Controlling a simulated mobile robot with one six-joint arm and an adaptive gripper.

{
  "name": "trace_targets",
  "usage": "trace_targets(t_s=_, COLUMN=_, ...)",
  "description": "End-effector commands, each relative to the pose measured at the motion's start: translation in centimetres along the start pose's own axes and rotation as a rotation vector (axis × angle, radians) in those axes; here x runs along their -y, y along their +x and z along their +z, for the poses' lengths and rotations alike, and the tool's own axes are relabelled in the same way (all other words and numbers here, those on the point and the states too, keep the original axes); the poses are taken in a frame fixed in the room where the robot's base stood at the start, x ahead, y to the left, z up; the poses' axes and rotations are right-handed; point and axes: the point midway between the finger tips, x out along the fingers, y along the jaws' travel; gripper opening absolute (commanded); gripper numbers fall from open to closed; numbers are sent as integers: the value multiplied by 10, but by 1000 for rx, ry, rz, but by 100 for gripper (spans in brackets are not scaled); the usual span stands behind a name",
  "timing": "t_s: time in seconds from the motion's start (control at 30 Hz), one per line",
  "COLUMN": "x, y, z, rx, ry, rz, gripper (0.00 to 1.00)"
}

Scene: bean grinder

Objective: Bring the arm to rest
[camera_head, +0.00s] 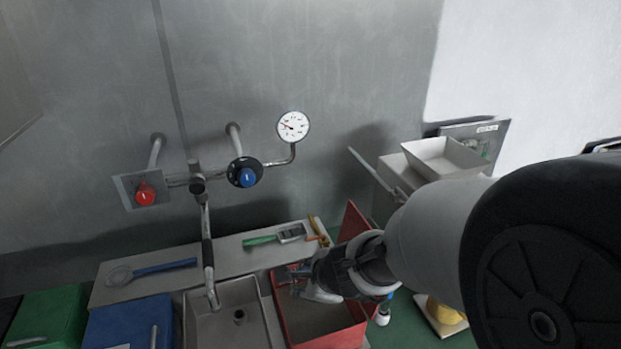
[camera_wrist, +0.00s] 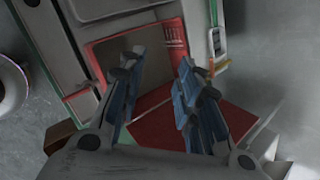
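My arm reaches in from the right in the head view. My gripper (camera_head: 292,280) is at its end, above the red bin (camera_head: 318,318) beside the sink. In the wrist view my gripper (camera_wrist: 158,88) shows two blue-padded fingers spread apart with nothing between them. The red bin (camera_wrist: 88,62) shows beyond the fingertips in that view. My arm and gripper hide part of the bin's inside and right side.
A sink (camera_head: 212,312) with a tall faucet (camera_head: 207,250) stands left of the red bin. A blue brush (camera_head: 165,267) and a green-handled tool (camera_head: 260,240) lie on the counter. The grinder's light hopper (camera_head: 445,158) stands behind my arm. Open air lies above the counter.

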Motion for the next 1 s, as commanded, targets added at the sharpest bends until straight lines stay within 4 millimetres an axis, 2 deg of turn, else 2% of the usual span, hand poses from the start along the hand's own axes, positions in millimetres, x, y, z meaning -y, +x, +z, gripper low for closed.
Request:
trace_targets(t_s=0.1, x=-10, y=-41, z=14, rx=106, ry=-377, rz=-32, gripper=31)
trace_targets(t_s=0.17, x=-24, y=-61, z=14, rx=133, ry=-576, rz=-31, gripper=31)
trace_targets(t_s=0.23, x=-45, y=-83, z=6, rx=139, ry=-804, rz=-17, gripper=31)
trace_targets(t_s=0.37, x=-91, y=-117, z=-29, rx=88, ry=-1199, rz=56, gripper=31)
trace_targets(t_s=0.5, x=-132, y=-144, z=-81, rx=-20, ry=-1513, rz=187, gripper=31)
trace_targets(t_s=0.6, x=-149, y=-160, z=-111, rx=-92, ry=-1644, rz=277, gripper=31)
trace_targets(t_s=0.7, x=-158, y=-170, z=-130, rx=-137, ry=-1712, rz=339, gripper=31)
trace_targets(t_s=0.8, x=-161, y=-174, z=-136, rx=-155, ry=-1737, rz=366, gripper=31)
trace_targets(t_s=1.0, x=-161, y=-175, z=-136, rx=-155, ry=-1739, rz=368, gripper=31)
